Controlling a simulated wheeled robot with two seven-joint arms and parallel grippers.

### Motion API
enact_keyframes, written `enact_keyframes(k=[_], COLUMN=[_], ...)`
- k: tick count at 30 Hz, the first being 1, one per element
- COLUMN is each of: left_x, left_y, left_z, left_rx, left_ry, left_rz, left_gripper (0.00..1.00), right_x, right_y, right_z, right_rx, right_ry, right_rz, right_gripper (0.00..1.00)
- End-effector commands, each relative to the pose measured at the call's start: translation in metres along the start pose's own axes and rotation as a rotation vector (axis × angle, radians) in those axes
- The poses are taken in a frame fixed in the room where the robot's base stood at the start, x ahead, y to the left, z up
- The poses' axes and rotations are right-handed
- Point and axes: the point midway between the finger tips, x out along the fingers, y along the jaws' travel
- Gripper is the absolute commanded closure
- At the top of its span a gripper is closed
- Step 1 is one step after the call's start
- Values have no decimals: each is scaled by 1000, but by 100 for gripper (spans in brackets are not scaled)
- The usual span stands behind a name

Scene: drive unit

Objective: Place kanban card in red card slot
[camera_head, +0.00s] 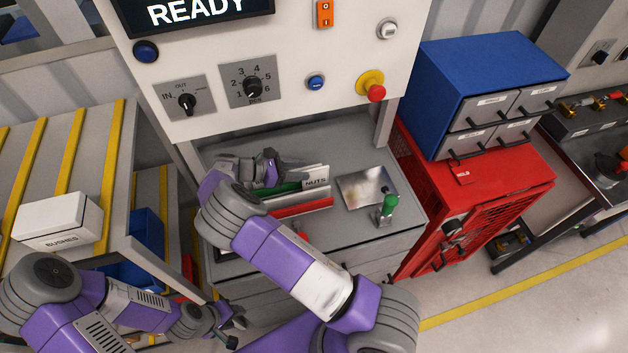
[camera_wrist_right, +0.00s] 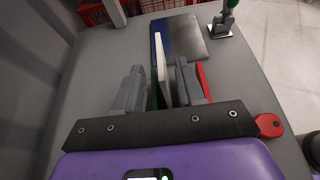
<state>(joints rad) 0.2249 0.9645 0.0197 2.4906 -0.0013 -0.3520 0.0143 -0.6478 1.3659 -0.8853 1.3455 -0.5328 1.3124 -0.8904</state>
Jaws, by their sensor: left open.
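The white kanban card, marked NUTS (camera_head: 316,177), stands upright at the green card slot (camera_head: 286,187) on the grey worktop. The red card slot (camera_head: 302,208) lies in front of it, nearer to me, and looks empty. My right gripper (camera_head: 283,168) is low at the card's left end. In the right wrist view its fingers (camera_wrist_right: 163,88) stand apart on either side of the card (camera_wrist_right: 163,65), with a gap on the left. The red slot (camera_wrist_right: 204,82) is just outside the right finger. My left gripper (camera_head: 228,322) is open and empty, low beside the station.
A metal plate (camera_head: 362,188) and a green-handled clamp (camera_head: 386,208) are right of the slots. The control panel (camera_head: 290,75) rises behind. A red cabinet (camera_head: 480,190) with a blue drawer unit (camera_head: 480,80) stands right; a BUSHES box (camera_head: 58,222) is on the left rack.

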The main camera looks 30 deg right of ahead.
Motion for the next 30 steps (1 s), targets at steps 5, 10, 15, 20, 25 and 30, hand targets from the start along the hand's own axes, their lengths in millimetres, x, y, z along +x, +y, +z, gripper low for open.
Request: enact_keyframes(k=[5, 10, 15, 20, 25, 30], left_x=[-3, -6, -6, -6, -6, -6], left_y=[1, 2, 2, 2, 2, 2], left_z=[0, 0, 0, 0, 0, 0], left_rx=[0, 0, 0, 0, 0, 0], left_ry=[0, 0, 0, 0, 0, 0], left_rz=[0, 0, 0, 0, 0, 0], left_gripper=[57, 57, 57, 57, 57, 57], right_x=[21, 47, 59, 59, 59, 58], right_y=[-1, -1, -1, -1, -1, -1], right_z=[1, 1, 0, 0, 0, 0], right_rx=[0, 1, 1, 1, 1, 0], right_ry=[-2, -1, 1, 1, 1, 1], right_rz=[-3, -3, -2, -1, -1, -1], right_gripper=[62, 62, 62, 62, 83, 100])
